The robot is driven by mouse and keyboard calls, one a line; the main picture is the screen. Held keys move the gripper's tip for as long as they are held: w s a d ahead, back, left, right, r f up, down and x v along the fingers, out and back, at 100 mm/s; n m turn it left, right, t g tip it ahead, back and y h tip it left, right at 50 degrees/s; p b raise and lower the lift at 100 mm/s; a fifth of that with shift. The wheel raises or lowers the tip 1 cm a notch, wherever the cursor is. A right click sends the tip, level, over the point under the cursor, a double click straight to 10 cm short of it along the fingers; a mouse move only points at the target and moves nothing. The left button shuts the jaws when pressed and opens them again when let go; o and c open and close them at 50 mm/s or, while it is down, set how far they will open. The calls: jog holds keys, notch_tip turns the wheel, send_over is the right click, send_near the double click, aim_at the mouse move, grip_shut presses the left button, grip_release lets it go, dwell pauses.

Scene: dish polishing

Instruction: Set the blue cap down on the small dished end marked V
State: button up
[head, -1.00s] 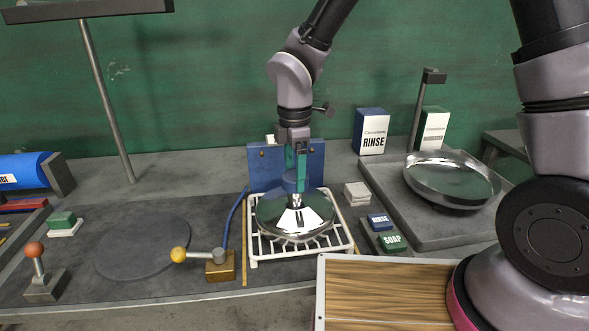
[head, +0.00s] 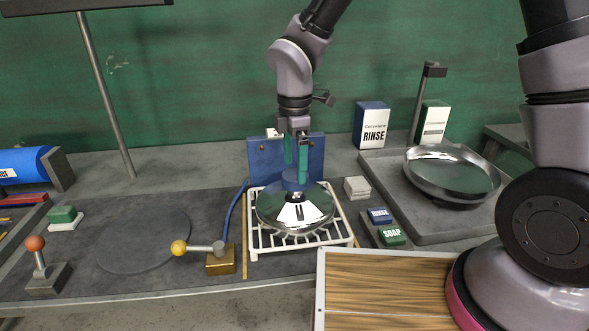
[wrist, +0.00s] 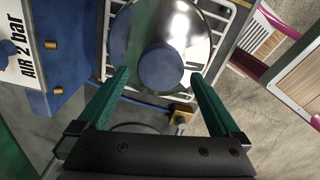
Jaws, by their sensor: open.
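The blue cap (head: 293,179) sits on top of a shiny dished end (head: 268,208), which lies dome up in the white wire rack. A dark mark shows on the front of the dome, but I cannot read it surely as V. My gripper (head: 296,171) is open, its two green fingers apart near the cap. In the wrist view, the cap (wrist: 160,68) lies beyond and between the fingertips of my gripper (wrist: 160,74), with nothing gripped. The dished end (wrist: 130,42) shows around the cap there.
A blue block (head: 265,160) stands behind the white rack (head: 340,235). A brass block with a yellow-knobbed lever (head: 178,247) is left of it. A larger shiny dish (head: 452,175) rests on the grey stand at far right.

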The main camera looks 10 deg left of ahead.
aim_at(295, 173)
notch_tip(295, 173, up, 9)
jog(key=shift+f, duration=0.15)
dwell(0.4)
jog(key=w+d+r+m+t, duration=0.1)
jog(key=w+d+r+m, duration=0.2)
jog(key=d+r+m, duration=0.5)
jog(key=s+d+r+m+t, duration=0.2)
jog(key=d+r+m, duration=0.1)
jog(key=d+m, duration=0.3)
jog(key=s+d+r+m+t+y, duration=0.1)
jog(key=s+d+r+m+t, duration=0.1)
jog(key=d+m, duration=0.4)
jog(key=s+d+r+m+t+y, duration=0.1)
jog(key=s+d+r+m+t, duration=0.1)
jog(key=d+m, duration=0.5)
jog(key=s+d+r, duration=0.1)
jog(key=d+r, duration=0.1)
jog(key=d, duration=0.1)
jog(key=shift+s+d+r, duration=0.2)
jog(key=shift+d+r, duration=0.15)
